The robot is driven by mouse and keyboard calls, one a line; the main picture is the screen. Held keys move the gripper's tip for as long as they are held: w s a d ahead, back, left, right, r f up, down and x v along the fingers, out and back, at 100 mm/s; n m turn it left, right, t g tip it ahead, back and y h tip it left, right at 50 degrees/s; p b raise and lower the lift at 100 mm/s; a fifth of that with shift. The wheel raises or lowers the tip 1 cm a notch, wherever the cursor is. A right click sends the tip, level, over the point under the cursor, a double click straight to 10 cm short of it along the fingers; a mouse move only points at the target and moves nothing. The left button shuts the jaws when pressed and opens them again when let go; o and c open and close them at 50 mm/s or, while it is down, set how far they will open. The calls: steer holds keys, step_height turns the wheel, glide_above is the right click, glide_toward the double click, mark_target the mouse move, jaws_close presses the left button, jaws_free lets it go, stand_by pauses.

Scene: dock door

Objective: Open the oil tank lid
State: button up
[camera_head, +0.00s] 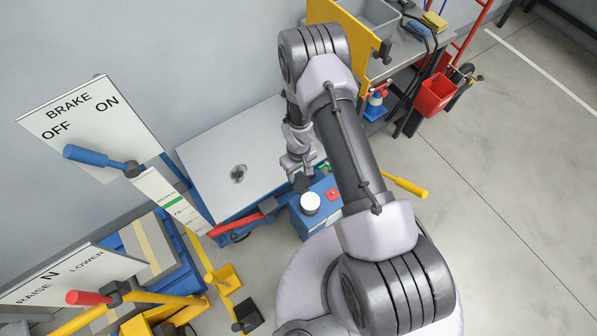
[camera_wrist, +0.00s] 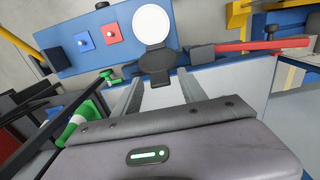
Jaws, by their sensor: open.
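The oil tank looks like the blue box (camera_head: 305,222) on the floor side of the grey-topped cabinet. Its round white lid (camera_head: 310,203) lies flat on top and looks closed; it also shows in the wrist view (camera_wrist: 151,25). A dark tab-like piece (camera_wrist: 156,64) adjoins the lid's near edge. My gripper (camera_head: 300,178) hangs just behind the lid in the head view, pointing down. In the wrist view my gripper (camera_wrist: 158,84) is open, its two grey fingers either side of the dark piece. Whether they touch it cannot be told.
Red (camera_wrist: 112,33) and blue (camera_wrist: 84,41) buttons sit on the box beside the lid. A red-handled lever (camera_head: 235,225) lies close by, a yellow handle (camera_head: 405,186) at right. The brake panel (camera_head: 90,125) stands left. Floor at right is open.

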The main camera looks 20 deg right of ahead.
steer(key=shift+c, duration=0.4)
jaws_close()
stand_by(0.9)
